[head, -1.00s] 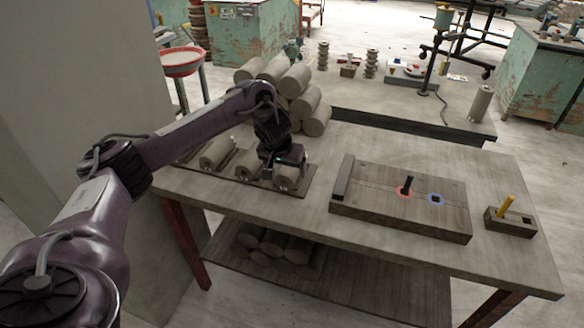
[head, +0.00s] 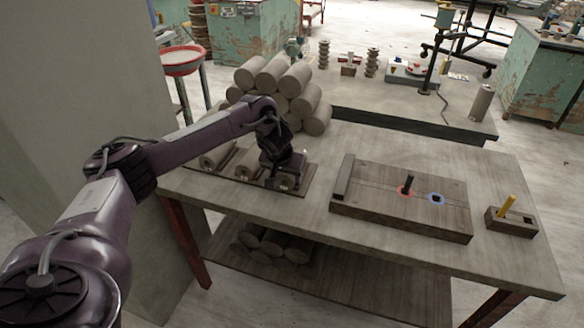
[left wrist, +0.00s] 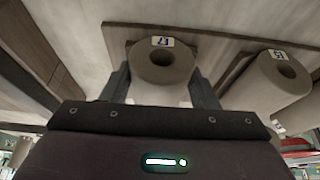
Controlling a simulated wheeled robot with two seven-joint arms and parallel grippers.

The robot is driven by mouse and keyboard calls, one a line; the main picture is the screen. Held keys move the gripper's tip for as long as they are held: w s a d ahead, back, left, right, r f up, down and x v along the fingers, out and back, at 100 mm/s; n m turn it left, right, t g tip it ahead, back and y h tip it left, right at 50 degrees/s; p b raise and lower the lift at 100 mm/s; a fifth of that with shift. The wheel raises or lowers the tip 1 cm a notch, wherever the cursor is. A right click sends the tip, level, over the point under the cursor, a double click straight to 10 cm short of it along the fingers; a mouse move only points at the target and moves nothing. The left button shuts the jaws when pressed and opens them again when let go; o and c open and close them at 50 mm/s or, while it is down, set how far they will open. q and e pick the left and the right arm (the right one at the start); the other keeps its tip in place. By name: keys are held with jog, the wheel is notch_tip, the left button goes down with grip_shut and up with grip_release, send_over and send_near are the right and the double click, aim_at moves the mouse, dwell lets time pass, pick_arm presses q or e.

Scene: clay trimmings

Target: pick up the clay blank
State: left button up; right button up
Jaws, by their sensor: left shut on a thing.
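A row of grey-brown clay blanks lies on a wooden board (head: 300,191) at the left of the workbench. My left gripper (head: 287,171) is over the rightmost clay blank (head: 287,182) of the row, fingers pointing down. In the left wrist view the gripper (left wrist: 163,88) has a finger on each side of this hollow cylindrical blank (left wrist: 163,68), which bears a small white label, and is shut on it. The blank appears at the board's level; I cannot tell whether it touches the board. A neighbouring labelled blank (left wrist: 272,80) lies beside it. My right gripper is not in view.
A pile of clay cylinders (head: 289,84) stands behind the row. Bench between board and fixture is clear.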

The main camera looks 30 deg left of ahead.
pick_arm(q)
jog(key=shift+w+r, duration=0.1)
jog(key=shift+c, duration=0.7)
